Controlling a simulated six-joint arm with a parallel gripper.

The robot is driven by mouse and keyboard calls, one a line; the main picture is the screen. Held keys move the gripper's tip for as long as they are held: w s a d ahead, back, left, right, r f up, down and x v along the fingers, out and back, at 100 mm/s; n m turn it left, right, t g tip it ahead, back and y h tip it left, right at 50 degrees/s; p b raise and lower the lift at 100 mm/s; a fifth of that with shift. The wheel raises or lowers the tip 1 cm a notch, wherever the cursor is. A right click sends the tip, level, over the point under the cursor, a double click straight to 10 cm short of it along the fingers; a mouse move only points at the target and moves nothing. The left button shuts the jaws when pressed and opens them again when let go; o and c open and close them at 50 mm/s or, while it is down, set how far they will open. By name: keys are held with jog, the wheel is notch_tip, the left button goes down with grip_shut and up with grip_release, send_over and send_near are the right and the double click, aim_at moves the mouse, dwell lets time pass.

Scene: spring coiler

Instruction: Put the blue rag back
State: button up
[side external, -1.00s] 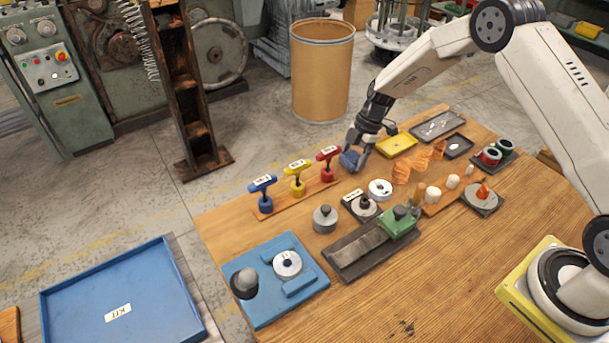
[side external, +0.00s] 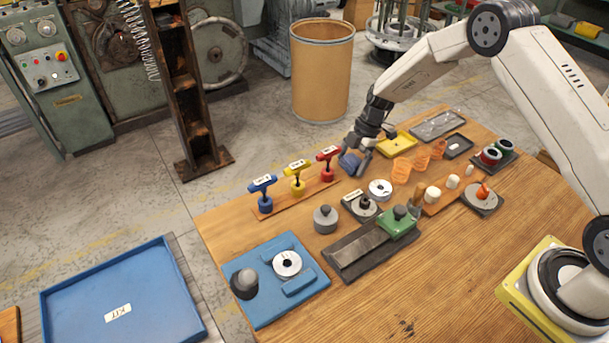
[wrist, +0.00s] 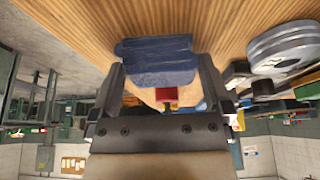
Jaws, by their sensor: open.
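The blue rag (side external: 349,161) lies on the wooden table near its back edge, just right of the red-handled tool. In the wrist view the blue rag (wrist: 157,60) shows as a folded, ribbed bundle between the fingertips. My gripper (side external: 360,152) is low over the table at the rag. In the wrist view the fingers of my gripper (wrist: 160,75) stand apart, one on each side of the rag, with space at the sides. The fingers partly hide the rag in the side view.
Red (side external: 328,162), yellow (side external: 297,177) and blue (side external: 263,192) T-handled tools stand in a row left of the rag. A yellow tray (side external: 398,145) lies to the right, with orange pieces (side external: 402,171) in front of it. A white-topped ring (side external: 380,189) sits nearby.

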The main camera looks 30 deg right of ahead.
jog(key=v, duration=1.2)
jog(key=shift+r, duration=0.2)
jog(key=shift+a, duration=0.1)
jog(key=s+a+r+m+t+h, duration=0.1)
jog(key=s+a+m+h, duration=0.1)
jog(key=s+m, duration=0.7)
jog(key=s+a+r+m+t+h, duration=0.1)
jog(key=s+a+r+m+h, duration=0.1)
jog(key=s+m, duration=0.7)
jog(key=s+a, duration=0.1)
jog(key=s, duration=0.4)
jog(key=shift+s+a+t+h, duration=0.2)
jog(key=shift+a+t+h, duration=0.1)
jog(key=shift+a, duration=0.1)
